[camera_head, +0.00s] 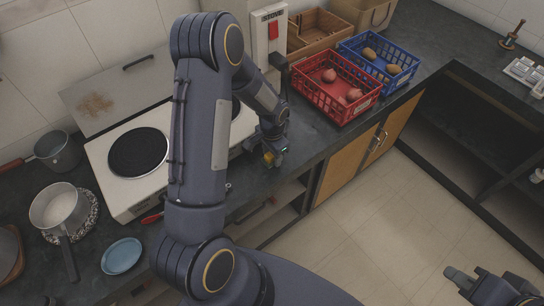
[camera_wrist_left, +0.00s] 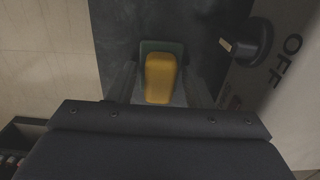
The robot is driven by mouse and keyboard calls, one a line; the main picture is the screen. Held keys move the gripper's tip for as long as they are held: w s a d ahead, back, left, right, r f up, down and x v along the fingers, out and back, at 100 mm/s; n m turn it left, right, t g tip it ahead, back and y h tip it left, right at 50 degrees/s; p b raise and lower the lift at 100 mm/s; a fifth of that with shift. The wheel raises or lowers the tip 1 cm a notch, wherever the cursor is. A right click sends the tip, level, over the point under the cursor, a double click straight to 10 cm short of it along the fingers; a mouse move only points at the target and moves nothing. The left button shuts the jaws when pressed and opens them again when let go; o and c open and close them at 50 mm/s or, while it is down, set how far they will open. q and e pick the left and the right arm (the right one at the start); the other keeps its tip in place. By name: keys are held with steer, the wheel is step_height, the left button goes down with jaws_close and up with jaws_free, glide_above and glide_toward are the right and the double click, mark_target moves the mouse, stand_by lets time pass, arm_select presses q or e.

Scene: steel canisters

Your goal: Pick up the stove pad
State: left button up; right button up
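The stove pad appears to be a small yellow block on a green base (camera_wrist_left: 160,78), lying on the dark countertop in the left wrist view. In the head view a bit of its yellow (camera_head: 268,160) shows at the counter's front edge, mostly hidden by my gripper. My left gripper (camera_head: 273,152) is down over the pad. In the wrist view my left gripper's fingers (camera_wrist_left: 160,84) stand on either side of the pad and look open, with narrow gaps. My right gripper (camera_head: 466,280) is at the bottom right, over the floor, away from the pad; its opening is unclear.
A white stove with a black hotplate (camera_head: 138,152) is left of my arm. A red crate (camera_head: 337,111) and a blue crate (camera_head: 402,60) stand right of the left gripper. A pot (camera_head: 58,208) and a blue plate (camera_head: 121,256) are at the left. A knob (camera_wrist_left: 252,43) is close by.

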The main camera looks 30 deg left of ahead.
arm_select(q)
steer(key=c, duration=0.5)
steer(key=shift+r, duration=0.15)
steer(key=shift+c, duration=0.2)
steer(key=shift+r, duration=0.25)
step_height(320, 180, up, 3)
steer(key=shift+f+b, duration=0.2)
steer(key=shift+b, duration=0.65)
steer(key=s+d+r+b, duration=0.2)
steer(key=s+d+r, duration=0.6)
steer(key=s, duration=0.3)
steer(key=shift+d+r, duration=0.3)
steer(key=shift+r, duration=0.55)
